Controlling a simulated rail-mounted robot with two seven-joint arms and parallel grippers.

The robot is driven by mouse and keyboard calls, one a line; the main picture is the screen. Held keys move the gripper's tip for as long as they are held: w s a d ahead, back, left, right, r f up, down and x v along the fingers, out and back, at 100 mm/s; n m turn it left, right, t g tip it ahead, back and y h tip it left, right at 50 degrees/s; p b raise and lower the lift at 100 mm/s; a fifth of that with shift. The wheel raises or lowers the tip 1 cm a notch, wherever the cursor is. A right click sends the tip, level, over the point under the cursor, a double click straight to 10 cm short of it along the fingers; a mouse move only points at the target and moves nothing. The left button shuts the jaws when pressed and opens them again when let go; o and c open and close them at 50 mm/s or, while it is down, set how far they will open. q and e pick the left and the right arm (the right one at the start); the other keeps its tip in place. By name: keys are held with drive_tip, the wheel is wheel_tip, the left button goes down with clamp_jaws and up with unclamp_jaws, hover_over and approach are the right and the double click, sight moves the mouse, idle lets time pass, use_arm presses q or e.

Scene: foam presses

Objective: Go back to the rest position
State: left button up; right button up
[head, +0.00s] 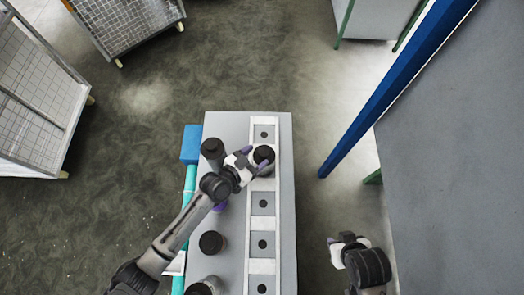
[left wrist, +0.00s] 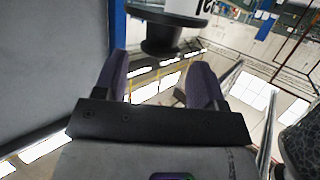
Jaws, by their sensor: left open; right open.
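My left gripper (head: 254,159) is over the grey table, open, with its fingers at a black-topped cylinder (head: 264,154) that stands in a slot of the white-framed rack (head: 263,183). In the left wrist view the two purple fingers (left wrist: 158,80) are spread apart. A black flanged piece with a white, lettered body (left wrist: 168,22) shows at the top of that view, beyond the fingertips; I cannot tell if a finger touches it. My right gripper (head: 348,241) is open and empty, off the table's right side over the floor.
Black-topped cylinders (head: 211,243) stand left of the rack on the grey table (head: 285,215), one (head: 212,147) close to my left gripper. A blue box (head: 191,144) is at the table's left edge. A blue beam (head: 400,85) and large grey panel (head: 455,150) stand right.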

use_arm(q)
drive_tip(key=shift+s+a+r, duration=0.2)
drive_tip(key=shift+s+a, duration=0.2)
drive_tip(key=shift+s, duration=0.05)
